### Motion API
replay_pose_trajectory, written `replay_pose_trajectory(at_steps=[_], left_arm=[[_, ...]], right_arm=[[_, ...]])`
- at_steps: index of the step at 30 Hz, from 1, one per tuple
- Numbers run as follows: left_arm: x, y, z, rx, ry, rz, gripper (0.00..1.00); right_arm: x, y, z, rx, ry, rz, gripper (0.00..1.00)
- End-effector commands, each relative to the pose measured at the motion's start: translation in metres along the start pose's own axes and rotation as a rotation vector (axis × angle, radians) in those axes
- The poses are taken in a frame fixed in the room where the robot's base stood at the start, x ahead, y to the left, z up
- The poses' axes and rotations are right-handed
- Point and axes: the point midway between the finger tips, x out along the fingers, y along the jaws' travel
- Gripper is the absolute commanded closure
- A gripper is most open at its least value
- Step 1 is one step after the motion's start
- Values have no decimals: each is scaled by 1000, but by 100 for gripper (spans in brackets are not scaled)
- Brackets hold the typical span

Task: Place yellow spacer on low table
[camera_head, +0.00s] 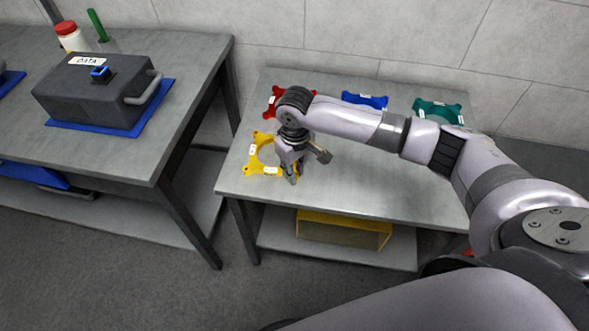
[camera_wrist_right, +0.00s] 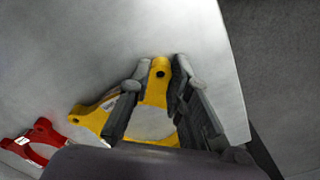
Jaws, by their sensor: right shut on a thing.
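The yellow spacer (camera_head: 251,160), a flat ring with lobes and small white labels, lies level at the left end of the low grey table (camera_head: 375,170). I cannot tell whether it touches the top or is slightly above it. My right gripper (camera_head: 293,176) reaches down over its right side. In the right wrist view the fingers (camera_wrist_right: 160,72) are shut on one lobe of the yellow spacer (camera_wrist_right: 157,92), close to the table edge. The gripper hides part of the ring. My left gripper is not in view.
A red spacer (camera_head: 274,101), a blue spacer (camera_head: 364,100) and a green spacer (camera_head: 440,112) lie along the table's back. A yellow bin (camera_head: 343,233) is on the shelf below. A taller bench on the left holds a dark box (camera_head: 92,95) on a blue mat.

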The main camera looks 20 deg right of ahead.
Motion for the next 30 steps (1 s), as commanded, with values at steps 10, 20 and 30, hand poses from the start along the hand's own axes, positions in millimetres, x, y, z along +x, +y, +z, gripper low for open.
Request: replay_pose_trajectory(at_steps=[10, 20, 30], left_arm=[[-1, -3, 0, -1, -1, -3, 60], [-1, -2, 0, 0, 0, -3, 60], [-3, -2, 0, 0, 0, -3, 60]], right_arm=[[1, 0, 0, 0, 0, 0, 72], [1, 0, 0, 0, 0, 0, 61], [-25, 0, -1, -1, 4, 0, 61]])
